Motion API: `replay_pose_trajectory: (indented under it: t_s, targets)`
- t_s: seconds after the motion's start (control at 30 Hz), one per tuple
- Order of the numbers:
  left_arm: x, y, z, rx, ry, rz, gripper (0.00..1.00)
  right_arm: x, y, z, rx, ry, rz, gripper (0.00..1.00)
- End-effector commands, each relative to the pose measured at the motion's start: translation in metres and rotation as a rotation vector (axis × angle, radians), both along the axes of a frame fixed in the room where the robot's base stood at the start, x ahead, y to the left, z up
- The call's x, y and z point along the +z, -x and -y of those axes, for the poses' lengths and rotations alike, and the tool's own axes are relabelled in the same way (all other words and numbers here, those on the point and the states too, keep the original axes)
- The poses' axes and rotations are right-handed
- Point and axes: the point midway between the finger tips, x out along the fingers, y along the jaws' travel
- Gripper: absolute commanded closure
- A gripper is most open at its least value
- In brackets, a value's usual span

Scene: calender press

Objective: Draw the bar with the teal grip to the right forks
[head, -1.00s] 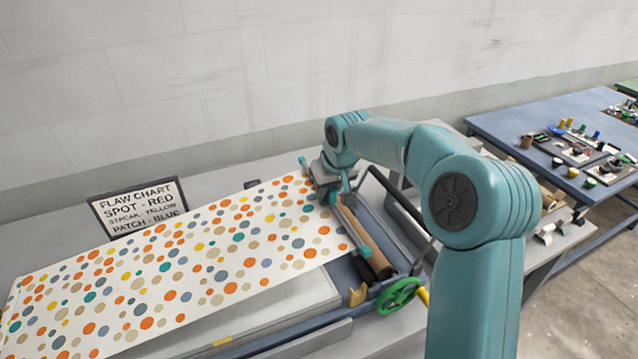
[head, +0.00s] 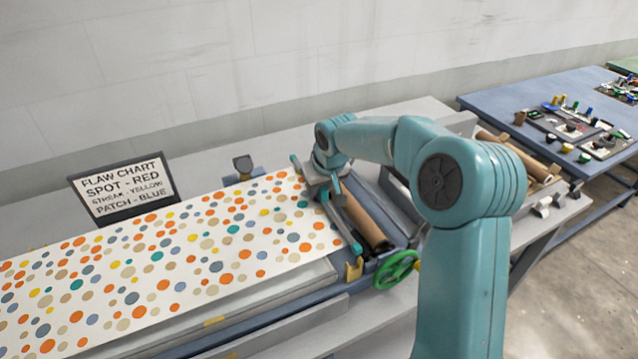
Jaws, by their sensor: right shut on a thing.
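The bar (head: 330,222) lies across the right end of a dotted sheet (head: 190,250). Its teal ends show at the far side and near side. My right gripper (head: 326,192) is shut on the bar near its middle, and the fingers hide the part they hold. The near end of the bar is just above a yellow bracket (head: 354,269) on the press. I cannot tell whether it touches the bracket. The far-side support is hidden. My left gripper is not in view.
A brown roller (head: 366,222) lies right of the bar, and a green handwheel (head: 397,270) is at the near side. A flaw chart sign (head: 123,188) and a dark post (head: 243,167) stand behind the sheet. A blue table (head: 500,103) with small parts is at right.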

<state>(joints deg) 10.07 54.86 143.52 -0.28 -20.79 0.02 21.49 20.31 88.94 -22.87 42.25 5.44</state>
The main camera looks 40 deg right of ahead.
Motion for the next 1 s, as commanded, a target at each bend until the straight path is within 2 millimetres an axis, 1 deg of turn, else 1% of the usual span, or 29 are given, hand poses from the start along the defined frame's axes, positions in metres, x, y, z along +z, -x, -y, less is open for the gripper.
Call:
replay_pose_trajectory:
  t_s: [0.03,0.1,0.3,0.4,0.6,1.0]
  targets:
    - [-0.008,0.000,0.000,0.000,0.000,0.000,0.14,-0.010,0.000,0.000,0.000,0.000,0.000,1.00]
    - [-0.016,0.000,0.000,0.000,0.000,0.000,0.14,-0.019,-0.001,0.000,0.000,0.000,0.000,1.00]
    - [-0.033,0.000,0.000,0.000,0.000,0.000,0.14,-0.038,-0.001,0.000,0.000,0.000,0.001,1.00]
    - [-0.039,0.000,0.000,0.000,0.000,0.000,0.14,-0.045,-0.001,0.000,0.000,0.000,0.001,1.00]
    - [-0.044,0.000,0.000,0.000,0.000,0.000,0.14,-0.050,-0.001,0.000,0.000,0.000,0.001,1.00]
    - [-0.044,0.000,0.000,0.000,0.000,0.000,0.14,-0.050,-0.001,0.000,0.001,0.001,0.001,1.00]
